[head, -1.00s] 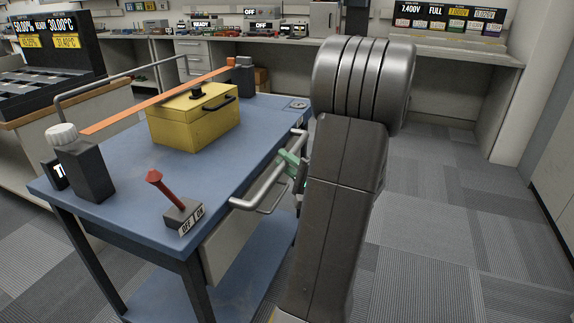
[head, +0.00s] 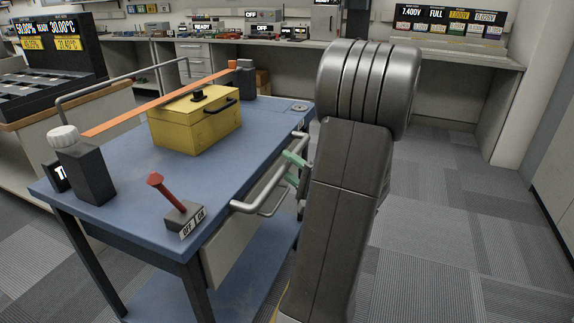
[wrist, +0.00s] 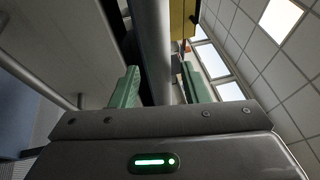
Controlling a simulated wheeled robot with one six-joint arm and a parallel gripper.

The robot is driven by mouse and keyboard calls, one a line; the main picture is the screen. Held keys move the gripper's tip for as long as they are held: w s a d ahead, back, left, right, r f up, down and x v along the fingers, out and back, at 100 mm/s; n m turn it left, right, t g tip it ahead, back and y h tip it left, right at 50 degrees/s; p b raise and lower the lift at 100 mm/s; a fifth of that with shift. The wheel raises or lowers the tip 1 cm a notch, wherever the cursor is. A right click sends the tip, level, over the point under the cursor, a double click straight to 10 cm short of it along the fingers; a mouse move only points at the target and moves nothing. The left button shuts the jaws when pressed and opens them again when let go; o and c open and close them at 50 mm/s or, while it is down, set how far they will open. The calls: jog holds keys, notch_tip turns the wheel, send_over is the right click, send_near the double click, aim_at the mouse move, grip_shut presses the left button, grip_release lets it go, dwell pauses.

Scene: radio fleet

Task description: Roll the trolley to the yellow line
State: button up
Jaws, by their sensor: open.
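The trolley (head: 225,150) has a blue top, dark legs and a blue lower shelf, and stands left of my arm. A grey push handle (head: 243,207) runs along its right side. My gripper (head: 292,169) is at the handle's far part, its green fingers parted and pointing left. In the wrist view, a grey bar (wrist: 152,45) passes between the open green fingers of my gripper (wrist: 160,88), with gaps that look clear on both sides. My arm hides part of the handle's surroundings.
On the trolley are a yellow box (head: 193,122), a red lever switch (head: 170,203) and an orange strap (head: 150,104) between dark posts. A bench (head: 450,58) lines the back, and a counter (head: 30,128) stands at left. Carpet (head: 450,230) is open at right.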

jog(key=p+v, duration=0.1)
jog(key=v, duration=1.2)
jog(key=shift+a+f, duration=0.1)
jog(key=b+x, duration=0.1)
jog(key=x, duration=1.3)
